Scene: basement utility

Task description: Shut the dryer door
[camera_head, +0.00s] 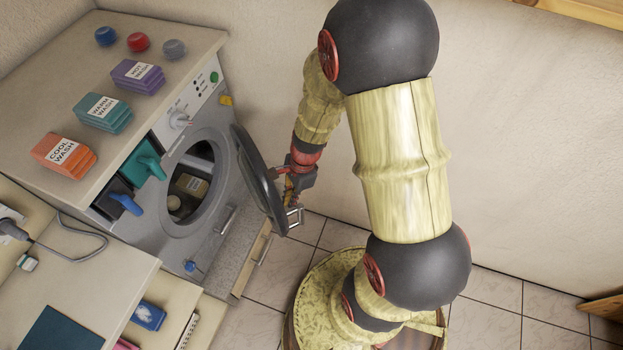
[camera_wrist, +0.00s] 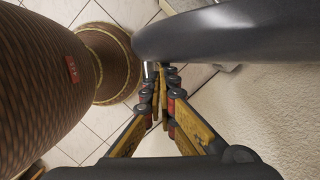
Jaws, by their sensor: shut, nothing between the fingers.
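The dryer (camera_head: 150,221) stands at the left under a counter top. Its round dark door (camera_head: 262,181) is swung open to the right, and the drum opening shows. My gripper (camera_head: 294,212) is just right of the door, on its outer side, near the door's lower end. In the wrist view the fingers of my gripper (camera_wrist: 161,82) are together with nothing between them, and the dark door (camera_wrist: 235,35) spans the top right close beside them. I cannot tell whether they touch.
A pack labelled warm wash (camera_head: 103,111) lies on the counter top (camera_head: 170,35) with other packs and coloured knobs. A desk (camera_head: 80,285) stands at lower left.

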